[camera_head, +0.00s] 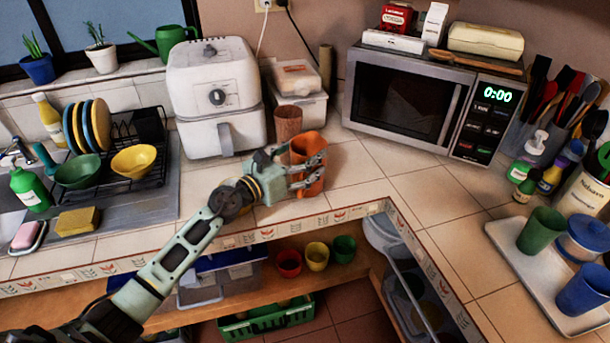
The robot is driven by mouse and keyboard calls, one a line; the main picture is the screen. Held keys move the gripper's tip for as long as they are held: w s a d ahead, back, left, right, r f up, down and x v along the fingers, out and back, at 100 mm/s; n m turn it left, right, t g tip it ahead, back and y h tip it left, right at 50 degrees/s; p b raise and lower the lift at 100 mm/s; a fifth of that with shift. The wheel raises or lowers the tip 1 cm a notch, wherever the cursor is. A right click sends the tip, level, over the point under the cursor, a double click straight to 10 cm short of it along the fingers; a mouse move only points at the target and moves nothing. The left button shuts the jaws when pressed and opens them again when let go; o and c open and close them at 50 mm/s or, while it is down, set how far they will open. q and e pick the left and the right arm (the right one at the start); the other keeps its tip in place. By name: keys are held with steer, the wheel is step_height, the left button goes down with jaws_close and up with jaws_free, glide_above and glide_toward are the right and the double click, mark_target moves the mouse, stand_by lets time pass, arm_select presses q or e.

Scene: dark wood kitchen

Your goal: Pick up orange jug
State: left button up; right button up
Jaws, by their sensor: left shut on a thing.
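The orange jug (305,148) is upright at the counter's front edge, right of the white air fryer. My left gripper (308,172) is shut on the orange jug, with its fingers around the jug's side. Whether the jug's base touches the counter is hard to tell. My right gripper is out of view.
A brown cup (287,122) stands close behind the jug, and the air fryer (213,95) is to the left. The microwave (405,100) is at the back right. The tiled counter (365,165) is clear right of the jug. A tray (530,270) with cups lies at the far right.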

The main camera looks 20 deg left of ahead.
arm_select(q)
steer(key=c, duration=0.7)
steer(key=shift+r, duration=0.1)
